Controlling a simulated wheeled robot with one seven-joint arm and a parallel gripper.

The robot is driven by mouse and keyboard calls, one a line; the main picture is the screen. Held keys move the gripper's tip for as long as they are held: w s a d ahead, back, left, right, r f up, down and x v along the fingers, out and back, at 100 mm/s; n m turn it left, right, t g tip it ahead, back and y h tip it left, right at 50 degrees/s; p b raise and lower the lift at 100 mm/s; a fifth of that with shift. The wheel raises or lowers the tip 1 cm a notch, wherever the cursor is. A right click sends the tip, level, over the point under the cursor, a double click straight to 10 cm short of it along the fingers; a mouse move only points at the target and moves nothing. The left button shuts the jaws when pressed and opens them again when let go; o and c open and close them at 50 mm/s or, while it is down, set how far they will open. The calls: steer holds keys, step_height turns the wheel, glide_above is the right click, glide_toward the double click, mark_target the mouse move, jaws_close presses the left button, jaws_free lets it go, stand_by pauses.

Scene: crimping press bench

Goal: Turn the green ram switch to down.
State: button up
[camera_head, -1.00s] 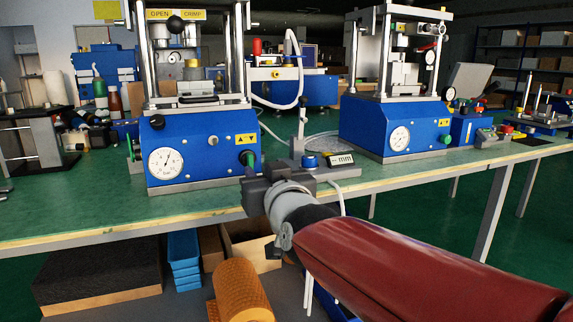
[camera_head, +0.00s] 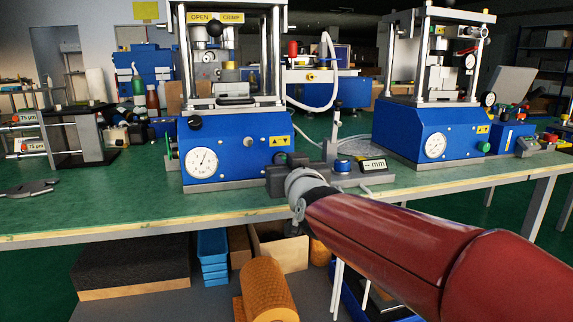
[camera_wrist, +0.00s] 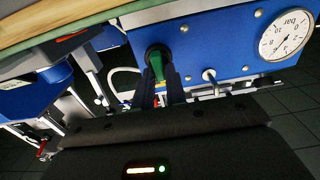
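The green ram switch (camera_wrist: 159,62) is a lever on a black round base on the blue front panel of the near press (camera_head: 235,145). In the wrist view the panel appears upside down. My gripper's two dark fingers (camera_wrist: 163,88) reach up to the switch, one on either side of its green lever. Whether they press on it is not clear. In the head view my gripper (camera_head: 284,163) is at the panel's lower right corner and hides most of the switch. The yellow label with up and down arrows (camera_head: 279,141) shows just above it.
A round pressure gauge (camera_head: 202,163) is left of the switch on the panel. A small grey device with a display (camera_head: 373,165) stands close to the right of my gripper. A second blue press (camera_head: 425,130) is farther right. The bench front (camera_head: 120,215) is clear.

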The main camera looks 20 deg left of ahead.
jaws_close()
steer(key=shift+f+m+b, duration=0.1)
steer(key=shift+m+b, duration=0.2)
steer(key=shift+b, duration=0.05)
steer(key=m+b, duration=0.3)
steer(key=shift+w+d+f, duration=0.1)
steer(key=shift+d+f, duration=0.05)
steer(key=m+b, duration=0.2)
steer(key=m, duration=0.3)
steer(key=shift+d, duration=0.15)
steer(key=shift+w+m+b, duration=0.1)
steer(key=shift+m+b, duration=0.6)
steer(key=shift+m, duration=1)
steer(key=o, duration=0.5)
jaws_free()
